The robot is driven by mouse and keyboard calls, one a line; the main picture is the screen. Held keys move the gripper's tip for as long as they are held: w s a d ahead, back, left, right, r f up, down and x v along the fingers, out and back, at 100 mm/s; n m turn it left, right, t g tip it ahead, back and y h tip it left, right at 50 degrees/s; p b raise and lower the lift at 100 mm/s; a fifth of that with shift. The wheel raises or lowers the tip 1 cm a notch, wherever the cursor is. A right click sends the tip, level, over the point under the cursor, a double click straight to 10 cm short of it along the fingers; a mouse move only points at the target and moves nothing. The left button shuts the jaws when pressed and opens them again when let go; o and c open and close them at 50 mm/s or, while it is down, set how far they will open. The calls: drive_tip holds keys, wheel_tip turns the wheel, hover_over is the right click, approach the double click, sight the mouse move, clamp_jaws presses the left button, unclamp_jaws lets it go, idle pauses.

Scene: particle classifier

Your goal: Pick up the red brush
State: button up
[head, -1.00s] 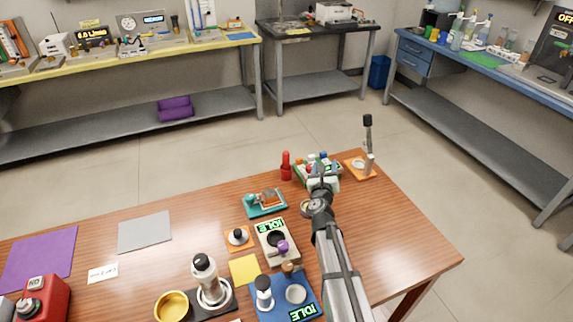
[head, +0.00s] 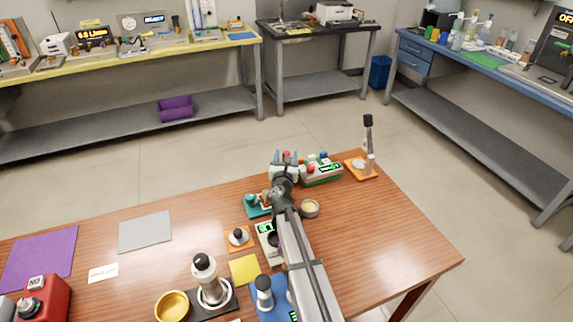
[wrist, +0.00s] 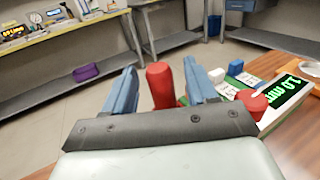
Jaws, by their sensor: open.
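The red brush (wrist: 161,86) stands upright with its rounded red top between my gripper's two blue fingers in the wrist view; whether it touches either finger is not clear. In the head view only a bit of the red brush (head: 287,154) shows behind the hand. My gripper (head: 284,160) is open at the far edge of the wooden table, and its fingers also show in the wrist view (wrist: 160,68). The lower part of the brush is hidden by the hand.
A device with a green display and coloured caps (head: 322,172) stands close on the right; in the wrist view it is beside the right finger. A small round dish (head: 310,208) and a teal-based device (head: 256,211) are near my arm.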

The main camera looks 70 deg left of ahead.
drive_tip(key=shift+w+a, duration=0.2)
drive_tip(key=shift+a, duration=0.25)
drive_tip(key=c, duration=1)
